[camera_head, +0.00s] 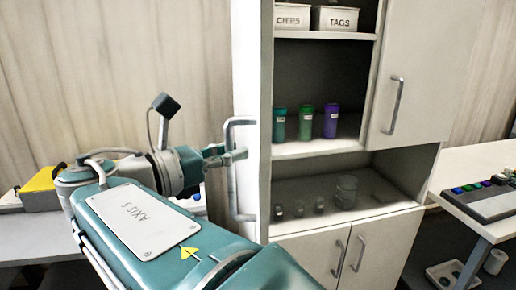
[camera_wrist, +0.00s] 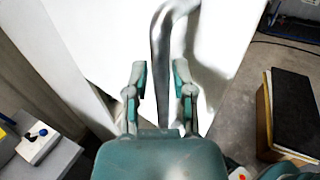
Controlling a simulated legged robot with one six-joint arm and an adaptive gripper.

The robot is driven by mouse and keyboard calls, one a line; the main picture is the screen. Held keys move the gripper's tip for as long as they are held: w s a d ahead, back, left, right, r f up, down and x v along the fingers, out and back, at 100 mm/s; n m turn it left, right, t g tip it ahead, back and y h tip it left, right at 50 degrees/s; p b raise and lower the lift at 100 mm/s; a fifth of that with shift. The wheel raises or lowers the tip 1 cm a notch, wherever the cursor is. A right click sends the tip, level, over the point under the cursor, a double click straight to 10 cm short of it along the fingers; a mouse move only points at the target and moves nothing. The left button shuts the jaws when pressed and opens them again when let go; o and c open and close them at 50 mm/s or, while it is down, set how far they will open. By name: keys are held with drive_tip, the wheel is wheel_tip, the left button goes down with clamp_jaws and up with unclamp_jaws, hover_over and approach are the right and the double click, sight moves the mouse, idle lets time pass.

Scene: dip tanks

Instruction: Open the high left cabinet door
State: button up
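The high left cabinet door (camera_head: 251,72) stands swung open, seen almost edge-on in the head view, and the shelves behind it are exposed. Its white face (camera_wrist: 232,35) fills the upper middle of the wrist view. The grey metal door handle (camera_head: 232,193) is a vertical bar on the door's left-facing side; it also shows in the wrist view (camera_wrist: 161,45). My gripper (camera_head: 236,154) is at the handle's middle height. In the wrist view my gripper (camera_wrist: 159,88) has its two fingers apart, with the bar running between them. A gap shows beside the bar; contact is unclear.
The high right door (camera_head: 424,65) is closed, with its own handle (camera_head: 393,106). Teal, green and purple containers (camera_head: 305,121) stand on the middle shelf, and glassware (camera_head: 345,191) below. The lower doors (camera_head: 365,250) are closed. A side bench (camera_head: 485,200) stands at right.

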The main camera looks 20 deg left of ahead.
drive_tip(key=shift+a+r, duration=0.1)
drive_tip(key=shift+a, duration=0.05)
drive_tip(key=v, duration=1.2)
drive_tip(key=shift+s, duration=0.15)
idle(0.3)
